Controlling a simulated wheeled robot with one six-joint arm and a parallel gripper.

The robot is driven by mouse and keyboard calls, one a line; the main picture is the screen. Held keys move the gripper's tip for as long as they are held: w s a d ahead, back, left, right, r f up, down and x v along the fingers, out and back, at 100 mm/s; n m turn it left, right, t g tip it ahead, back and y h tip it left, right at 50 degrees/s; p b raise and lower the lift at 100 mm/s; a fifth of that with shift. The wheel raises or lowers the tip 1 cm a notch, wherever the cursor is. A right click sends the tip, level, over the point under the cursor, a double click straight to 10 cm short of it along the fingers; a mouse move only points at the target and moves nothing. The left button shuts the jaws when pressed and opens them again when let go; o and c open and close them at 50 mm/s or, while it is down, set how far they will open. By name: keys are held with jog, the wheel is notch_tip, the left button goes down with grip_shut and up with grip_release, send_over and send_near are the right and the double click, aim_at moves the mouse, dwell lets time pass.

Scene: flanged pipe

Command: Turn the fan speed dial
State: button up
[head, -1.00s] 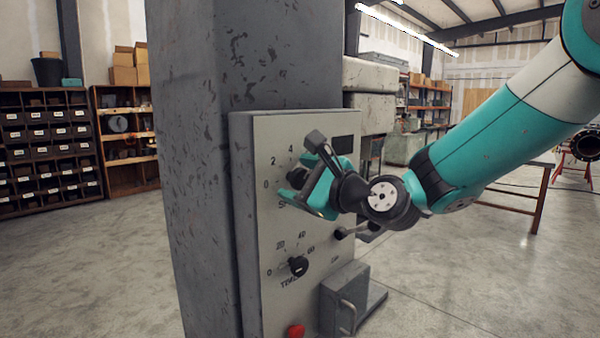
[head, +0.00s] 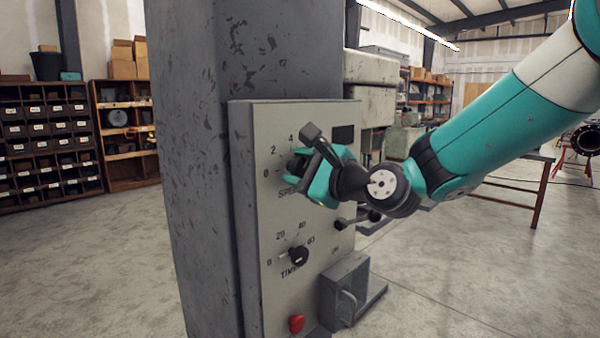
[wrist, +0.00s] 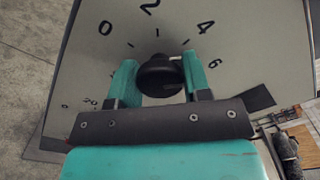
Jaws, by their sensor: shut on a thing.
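The upper dial (wrist: 160,76) is a black round knob on a grey control panel (head: 262,140). Its scale reads 0, 2, 4, 6 in the wrist view, and part of a label starting "SP" shows below it in the head view. The dial is partly covered by my gripper (head: 302,176) in the head view. In the wrist view my gripper (wrist: 160,80) has a teal finger on each side of the knob, shut on it. The knob's pointer is hard to make out.
A lower time dial (head: 299,256) with its own scale, a red button (head: 296,323) and a grey box with a handle (head: 345,290) are on the panel's lower part. A dark lever knob (head: 342,224) sits just below my wrist. The panel is fixed to a worn grey column (head: 200,180).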

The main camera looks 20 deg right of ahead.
jog(key=n+b, duration=0.2)
jog(key=n, duration=0.1)
jog(key=shift+f+b, duration=0.25)
jog(key=shift+b, duration=0.05)
jog(key=n+b, duration=0.3)
jog(key=n, duration=0.1)
jog(key=n+b, duration=0.6)
jog(key=b, duration=0.1)
jog(key=n+b, duration=0.3)
jog(key=n, duration=0.1)
jog(key=shift+b, duration=0.4)
jog(key=n+b, duration=0.3)
jog(key=shift+n, duration=0.3)
jog(key=shift+r+n+b, duration=0.15)
jog(key=shift+n+b, duration=2.05)
jog(key=shift+n, duration=0.3)
